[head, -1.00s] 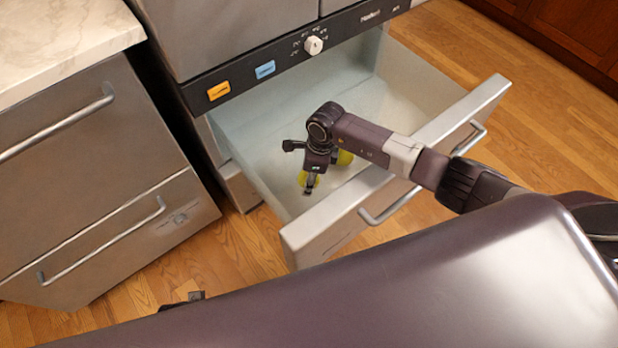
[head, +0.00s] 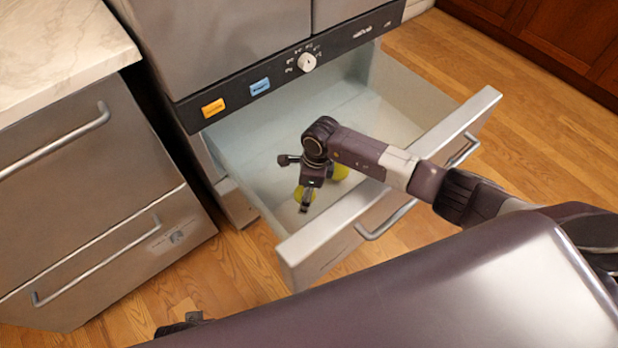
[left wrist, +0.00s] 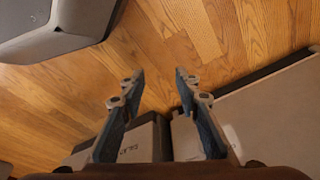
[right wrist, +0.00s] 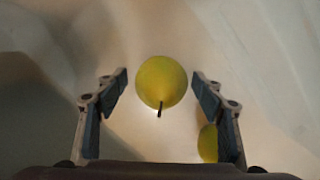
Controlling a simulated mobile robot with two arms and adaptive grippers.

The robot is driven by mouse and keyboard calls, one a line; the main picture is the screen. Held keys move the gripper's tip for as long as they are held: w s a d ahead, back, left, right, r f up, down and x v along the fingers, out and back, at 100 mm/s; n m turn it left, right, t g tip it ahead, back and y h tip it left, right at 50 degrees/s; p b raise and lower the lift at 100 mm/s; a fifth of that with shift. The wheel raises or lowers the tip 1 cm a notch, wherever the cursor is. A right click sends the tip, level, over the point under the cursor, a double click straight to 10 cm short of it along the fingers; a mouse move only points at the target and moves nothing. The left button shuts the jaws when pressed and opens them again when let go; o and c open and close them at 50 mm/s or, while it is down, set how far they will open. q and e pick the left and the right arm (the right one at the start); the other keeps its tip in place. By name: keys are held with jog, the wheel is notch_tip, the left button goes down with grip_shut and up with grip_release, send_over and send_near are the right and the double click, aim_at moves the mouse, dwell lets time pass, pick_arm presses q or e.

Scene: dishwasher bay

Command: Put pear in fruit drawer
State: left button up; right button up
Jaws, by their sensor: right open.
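The fruit drawer (head: 285,255) is pulled out below the appliance panel, and my right arm reaches over its front into it. My right gripper (head: 295,184) is low inside, open and empty. In the right wrist view a yellow-green pear (right wrist: 160,80), stem showing, lies ahead between the spread fingers, with gaps on both sides. A second yellow fruit (right wrist: 207,145) is partly hidden by the right finger. In the head view two yellow patches show by the gripper, partly covered by it. My left gripper (left wrist: 155,80) is open and empty above the wooden floor.
The drawer's pale floor (head: 370,115) is clear toward the back and right. A steel cabinet with handles (head: 95,210) and a marble counter (head: 60,40) stand at left. The control panel with a knob (head: 306,62) overhangs the drawer's back.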

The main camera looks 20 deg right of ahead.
jog(key=r, duration=0.3)
jog(key=d+r+p, duration=0.1)
jog(key=r, duration=0.7)
jog(key=shift+s+d+p, duration=0.25)
jog(key=shift+p, duration=0.05)
pick_arm(q)
jog(key=s+f, duration=0.3)
jog(key=f, duration=0.2)
jog(key=shift+s+a+f, duration=0.15)
jog(key=shift+s+a, duration=0.05)
jog(key=shift+s, duration=0.05)
pick_arm(e)
jog(key=shift+r, duration=0.2)
